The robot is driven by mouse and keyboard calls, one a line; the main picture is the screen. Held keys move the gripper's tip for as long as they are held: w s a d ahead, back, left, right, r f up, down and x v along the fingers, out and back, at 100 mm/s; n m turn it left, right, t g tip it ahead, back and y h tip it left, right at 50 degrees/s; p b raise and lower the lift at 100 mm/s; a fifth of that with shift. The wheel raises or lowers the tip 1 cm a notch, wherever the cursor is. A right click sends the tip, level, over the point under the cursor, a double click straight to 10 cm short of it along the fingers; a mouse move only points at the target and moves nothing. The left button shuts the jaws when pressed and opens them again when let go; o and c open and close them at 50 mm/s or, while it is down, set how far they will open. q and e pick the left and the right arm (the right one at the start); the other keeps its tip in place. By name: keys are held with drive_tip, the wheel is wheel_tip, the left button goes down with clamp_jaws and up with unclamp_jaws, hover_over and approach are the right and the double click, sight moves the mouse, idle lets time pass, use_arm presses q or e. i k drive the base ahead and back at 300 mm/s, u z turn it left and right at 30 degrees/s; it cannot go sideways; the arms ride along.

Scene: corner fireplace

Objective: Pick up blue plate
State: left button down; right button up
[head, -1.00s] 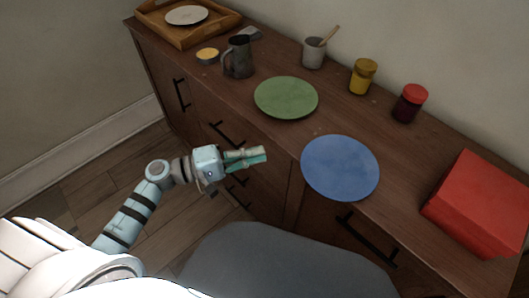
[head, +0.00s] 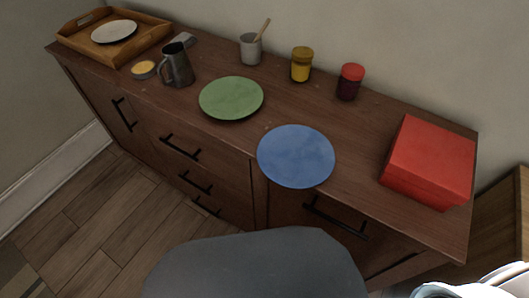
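The blue plate (head: 296,157) lies flat on the wooden sideboard (head: 330,112), at its front edge, in the middle of the head view. No gripper touches it. Neither of my grippers shows in the head view now. A pale piece of my own body shows in the bottom right corner, with no fingers visible.
A green plate (head: 231,97) lies left of the blue plate, and a red box (head: 429,162) stands to its right. Jars, a mug, a pitcher (head: 177,66) and a wooden tray (head: 75,38) line the back and left. A grey rounded seat (head: 255,268) stands in front.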

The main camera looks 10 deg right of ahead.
sight(293, 156)
drive_tip(key=u, duration=1.45)
drive_tip(key=i, duration=1.35)
drive_tip(key=z, duration=3.55)
